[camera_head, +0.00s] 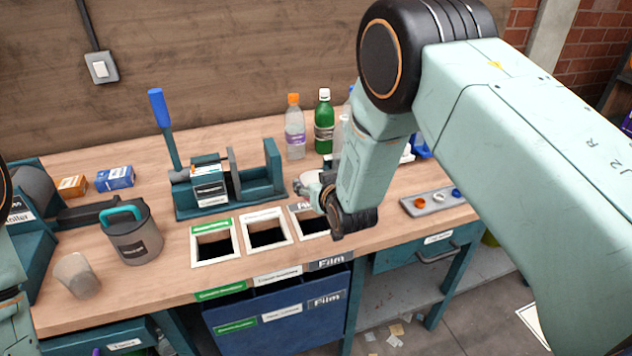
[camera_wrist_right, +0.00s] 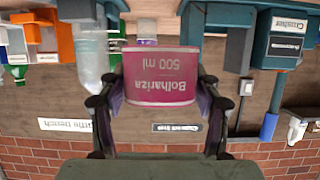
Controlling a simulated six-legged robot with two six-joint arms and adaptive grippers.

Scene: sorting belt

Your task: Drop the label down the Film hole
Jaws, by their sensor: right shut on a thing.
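The pink label (camera_wrist_right: 162,76), printed "Bolhariza 500 ml", is held between the fingers of my right gripper (camera_wrist_right: 160,98) in the right wrist view, which is upside down. In the head view, my right gripper (camera_head: 303,187) is near the back of the Film hole (camera_head: 300,221), above the bench; I cannot make out the label there. The Film hole is the rightmost of three framed square holes, and my right wrist hides part of it. A grey "Film" tag (camera_head: 331,261) is on the bench edge in front. My left gripper is out of view.
The green-tagged hole (camera_head: 215,243) and the middle hole (camera_head: 266,234) lie left of the Film hole. A press with a blue lever (camera_head: 158,108) stands behind them. Bottles (camera_head: 324,122) stand at the back. A parts tray (camera_head: 432,202) is right; a mug (camera_head: 134,235) is left.

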